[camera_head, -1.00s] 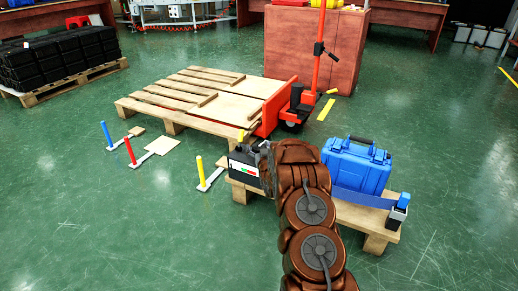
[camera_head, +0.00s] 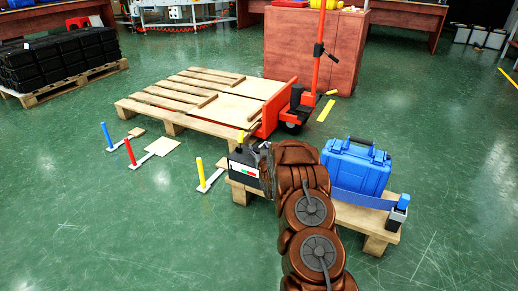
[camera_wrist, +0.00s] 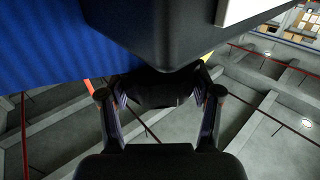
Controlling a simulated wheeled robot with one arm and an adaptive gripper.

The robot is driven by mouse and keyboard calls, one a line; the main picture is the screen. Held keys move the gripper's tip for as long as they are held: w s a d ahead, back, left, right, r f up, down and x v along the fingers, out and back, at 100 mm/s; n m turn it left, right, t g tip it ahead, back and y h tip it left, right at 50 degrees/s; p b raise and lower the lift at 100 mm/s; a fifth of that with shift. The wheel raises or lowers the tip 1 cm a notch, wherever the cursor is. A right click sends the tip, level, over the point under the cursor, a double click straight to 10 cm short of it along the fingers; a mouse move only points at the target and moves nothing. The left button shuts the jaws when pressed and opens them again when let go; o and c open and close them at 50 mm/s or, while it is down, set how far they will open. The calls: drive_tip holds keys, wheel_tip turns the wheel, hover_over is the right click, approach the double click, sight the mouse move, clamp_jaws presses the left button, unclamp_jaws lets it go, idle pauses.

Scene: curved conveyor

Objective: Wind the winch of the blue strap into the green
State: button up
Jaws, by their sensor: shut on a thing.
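The black winch box (camera_head: 243,166) stands at the left end of the small pallet. Its front carries a white gauge panel (camera_head: 238,170) with red and green marks; a pointer is too small to read. The blue strap (camera_head: 362,199) runs low across the front of the blue case (camera_head: 356,168) to a post (camera_head: 397,214) at the right end. My gripper (camera_wrist: 160,97) is shut on a dark part under the winch housing (camera_wrist: 165,30), seemingly its handle. My arm hides the gripper in the head view. The strap (camera_wrist: 45,45) fills the upper left of the wrist view.
The small pallet (camera_head: 349,216) bears the case. Yellow (camera_head: 201,173), red (camera_head: 130,152) and blue (camera_head: 106,135) posts stand on the floor to the left. A larger pallet (camera_head: 173,121) and a red pallet jack (camera_head: 297,106) are behind. The front left floor is clear.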

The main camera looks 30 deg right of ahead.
drive_tip(key=shift+a+r+h+p, duration=0.1)
drive_tip(key=shift+h+p, duration=0.2)
drive_tip(key=shift+p, duration=0.05)
drive_tip(key=m+h+p, duration=0.1)
drive_tip(key=m+g+h+p, duration=0.1)
drive_tip(key=shift+w+r+g+h+p, duration=0.1)
drive_tip(key=shift+r+g+h+p, duration=0.05)
drive_tip(key=shift+g+h+p, duration=0.2)
drive_tip(key=shift+m+g+h+p, duration=0.8)
drive_tip(key=shift+m+h, duration=0.3)
drive_tip(key=shift+h, duration=0.15)
drive_tip(key=shift+m+g+h+p, duration=0.35)
drive_tip(key=shift+m+g+h, duration=0.55)
drive_tip(key=shift+g+h, duration=0.1)
drive_tip(key=m+g+h, duration=0.1)
drive_tip(key=m+g+h+b, duration=0.1)
drive_tip(key=g, duration=0.1)
drive_tip(key=shift+f, duration=0.35)
drive_tip(key=m+g+h+b, duration=0.1)
drive_tip(key=m+g+b, duration=0.1)
drive_tip(key=g+b, duration=0.1)
drive_tip(key=shift+m+h, duration=0.3)
drive_tip(key=shift+r+m+g+b, duration=0.15)
drive_tip(key=shift+m+g+b, duration=0.55)
drive_tip(key=shift+g+b, duration=0.35)
drive_tip(key=o, duration=1.1)
drive_tip(key=shift+o, duration=0.2)
